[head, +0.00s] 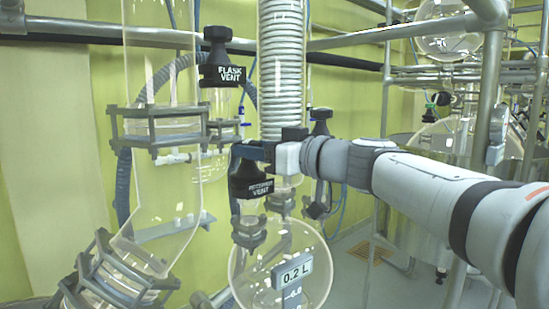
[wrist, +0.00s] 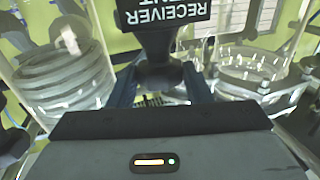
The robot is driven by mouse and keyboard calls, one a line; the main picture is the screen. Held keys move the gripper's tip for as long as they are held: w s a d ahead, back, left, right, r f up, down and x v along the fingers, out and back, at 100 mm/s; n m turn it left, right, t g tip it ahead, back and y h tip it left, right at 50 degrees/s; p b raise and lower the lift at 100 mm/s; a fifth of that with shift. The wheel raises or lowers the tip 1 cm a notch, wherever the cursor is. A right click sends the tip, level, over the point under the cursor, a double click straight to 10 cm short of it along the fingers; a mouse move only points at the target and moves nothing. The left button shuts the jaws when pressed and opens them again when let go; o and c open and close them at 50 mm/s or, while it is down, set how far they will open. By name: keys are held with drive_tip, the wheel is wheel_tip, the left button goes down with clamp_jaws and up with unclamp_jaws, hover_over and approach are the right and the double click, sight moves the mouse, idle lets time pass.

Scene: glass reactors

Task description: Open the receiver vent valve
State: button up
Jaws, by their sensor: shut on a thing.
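The receiver vent valve (head: 251,187) is a black knob with a white "RECEIVER VENT" label, above the round glass receiver flask (head: 262,272). In the wrist view the valve (wrist: 158,45) is upside down at the top middle, its black body narrowing between my fingers. My gripper (head: 246,151) reaches in from the right and is shut on the top part of the valve. In the wrist view my gripper's (wrist: 161,92) two dark fingers stand on either side of the valve. The fingers partly hide the valve's top in the head view.
The similar black flask vent valve (head: 222,66) stands up and left of my gripper. A coiled glass condenser (head: 282,75) rises close behind it. A glass column (head: 160,75) with metal clamps stands at left. Metal pipes (head: 345,38) cross behind.

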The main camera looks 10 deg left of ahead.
drive_tip(key=g+b, duration=0.1)
drive_tip(key=n+b, duration=0.1)
drive_tip(key=g+y+b, duration=0.1)
drive_tip(key=shift+w+d+f+n+g+b, duration=0.1)
drive_tip(key=shift+w+f+n+g+b, duration=0.2)
drive_tip(key=shift+n, duration=0.1)
drive_tip(key=shift+w+r+n+g+y+b, duration=0.1)
drive_tip(key=shift+r+n+g+y+b, duration=0.1)
drive_tip(key=shift+n+g+b, duration=0.55)
drive_tip(key=shift+w+r+n+g+y, duration=0.15)
drive_tip(key=shift+n+g, duration=0.3)
drive_tip(key=shift+g, duration=0.7)
drive_tip(key=shift+s, duration=0.1)
drive_tip(key=o, duration=1)
drive_tip(key=shift+s, duration=0.2)
drive_tip(key=shift+d, duration=0.1)
